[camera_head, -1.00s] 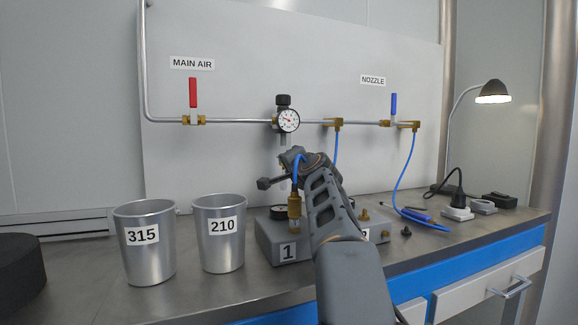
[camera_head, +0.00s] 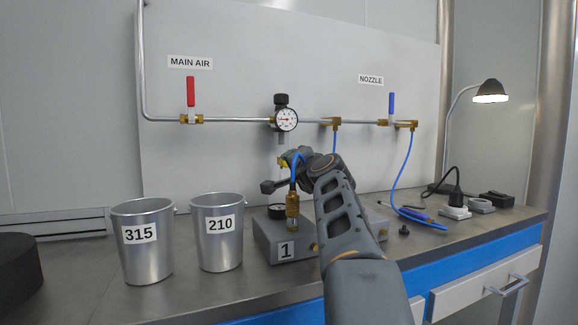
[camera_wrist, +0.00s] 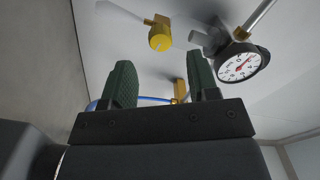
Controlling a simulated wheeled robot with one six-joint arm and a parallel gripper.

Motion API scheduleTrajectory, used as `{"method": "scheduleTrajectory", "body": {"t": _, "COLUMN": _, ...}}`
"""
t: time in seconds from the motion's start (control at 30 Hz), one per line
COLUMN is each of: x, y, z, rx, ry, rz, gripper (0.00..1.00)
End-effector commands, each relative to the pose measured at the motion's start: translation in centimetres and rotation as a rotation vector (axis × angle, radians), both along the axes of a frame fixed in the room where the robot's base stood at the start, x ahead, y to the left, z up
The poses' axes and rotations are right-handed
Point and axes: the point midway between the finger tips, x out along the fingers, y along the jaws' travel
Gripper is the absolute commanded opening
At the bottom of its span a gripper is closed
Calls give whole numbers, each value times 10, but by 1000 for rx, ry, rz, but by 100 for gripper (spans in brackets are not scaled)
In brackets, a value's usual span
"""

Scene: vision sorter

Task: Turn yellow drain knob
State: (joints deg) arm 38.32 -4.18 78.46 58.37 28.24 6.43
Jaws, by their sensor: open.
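The yellow drain knob (camera_head: 282,161) hangs below the regulator and gauge, just above my gripper (camera_head: 276,180). My arm partly hides this spot in the head view. In the wrist view the yellow knob (camera_wrist: 160,38) shows whole, beyond the fingertips and roughly centred between them. My gripper (camera_wrist: 160,80) is open there, its two dark green ridged fingers apart with nothing between them. The fingers look apart from the knob.
The pressure gauge (camera_head: 287,120) is close above; it also shows at right in the wrist view (camera_wrist: 238,66). A blue hose (camera_head: 293,175) passes beside my gripper. Box 1 (camera_head: 275,240) is below. Metal cups 315 (camera_head: 150,265) and 210 (camera_head: 221,255) stand left.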

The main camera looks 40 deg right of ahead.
Motion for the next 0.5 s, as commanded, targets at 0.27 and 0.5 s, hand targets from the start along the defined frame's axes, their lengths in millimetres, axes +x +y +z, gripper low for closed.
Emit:
{"method": "scheduleTrajectory", "body": {"t": 0.27, "x": -23, "y": 6, "z": 0, "rx": 1, "ry": 0, "rz": 1, "gripper": 54}}
{"method": "scheduleTrajectory", "body": {"t": 0.5, "x": -24, "y": 7, "z": 0, "rx": 1, "ry": 0, "rz": 1, "gripper": 54}}
